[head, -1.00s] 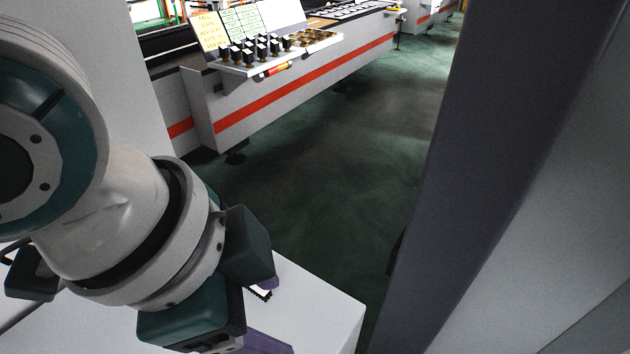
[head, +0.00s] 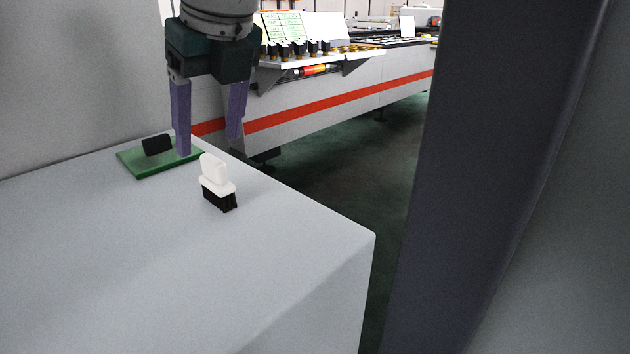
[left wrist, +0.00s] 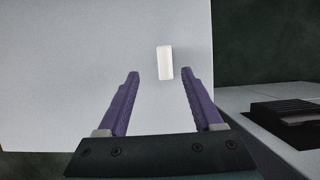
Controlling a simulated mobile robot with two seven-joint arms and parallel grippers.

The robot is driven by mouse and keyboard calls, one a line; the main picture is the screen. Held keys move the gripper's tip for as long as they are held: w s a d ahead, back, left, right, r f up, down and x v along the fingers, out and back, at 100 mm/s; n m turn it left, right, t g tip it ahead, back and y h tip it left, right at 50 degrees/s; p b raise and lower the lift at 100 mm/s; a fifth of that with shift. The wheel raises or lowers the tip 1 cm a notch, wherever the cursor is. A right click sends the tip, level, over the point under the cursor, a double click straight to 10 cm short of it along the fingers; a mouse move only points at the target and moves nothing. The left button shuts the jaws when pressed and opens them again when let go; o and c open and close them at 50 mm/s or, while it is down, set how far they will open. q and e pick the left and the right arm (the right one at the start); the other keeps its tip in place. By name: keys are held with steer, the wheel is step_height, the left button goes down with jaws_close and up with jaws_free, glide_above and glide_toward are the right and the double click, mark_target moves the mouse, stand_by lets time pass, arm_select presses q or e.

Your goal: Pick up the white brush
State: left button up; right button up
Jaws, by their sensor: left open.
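The white brush (head: 216,182) stands upright on the grey table, its black bristles down and white handle up. In the left wrist view the white brush (left wrist: 165,63) shows from above as a small white block, ahead of the fingertips and between their lines, nearer the right finger. My left gripper (head: 208,146) is open and empty, with its purple fingers pointing down, behind the brush in the head view. The left gripper's fingers (left wrist: 160,74) also show spread apart in the left wrist view. My right gripper is not in view.
A green board (head: 135,165) with a black block (head: 156,144) lies on the table (head: 130,260), left of the brush. The table's right edge is close to the brush. A grey pillar (head: 480,150) stands at right. The front tabletop is clear.

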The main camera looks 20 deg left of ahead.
mark_target(212, 178)
arm_select(q)
steer(key=x, duration=0.3)
steer(key=shift+a+f, duration=0.2)
steer(key=shift+f, duration=0.1)
steer(key=x, duration=0.2)
steer(key=b+x, duration=0.1)
steer(key=x, duration=0.2)
steer(key=shift+w+d+f, duration=0.1)
steer(key=shift+w+f, duration=0.2)
steer(key=shift+w, duration=0.15)
steer(key=shift+c, duration=0.3)
jaws_close()
